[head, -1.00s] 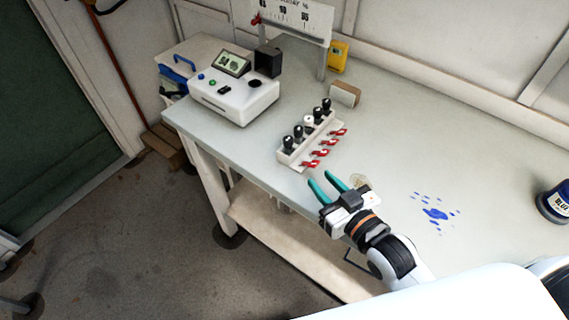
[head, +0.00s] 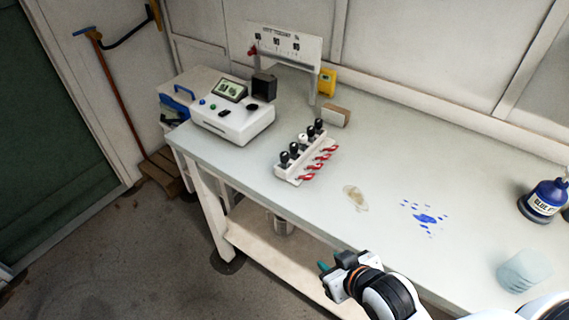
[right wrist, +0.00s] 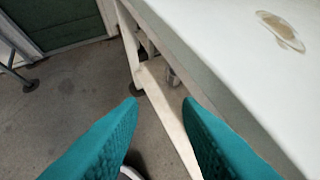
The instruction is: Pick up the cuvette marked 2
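A white rack (head: 293,174) on the bench holds a row of cuvettes (head: 303,142), most with black caps and one with a white cap. Red tags (head: 320,163) hang along the rack's right side. The marks are too small to read, so I cannot tell which cuvette is marked 2. My right gripper (head: 322,267) is beyond the bench's front edge, well below and apart from the rack, partly hidden by its own wrist. In the right wrist view its two teal fingers (right wrist: 161,101) are spread with nothing between them. My left gripper is not in view.
A white instrument (head: 232,124) with a screen and a black box (head: 263,86) stand left of the rack. A small carton (head: 336,117) is behind it. A brown stain (head: 355,197), blue spill (head: 424,218), blue bottle (head: 544,200) and pale cup (head: 524,271) are to the right.

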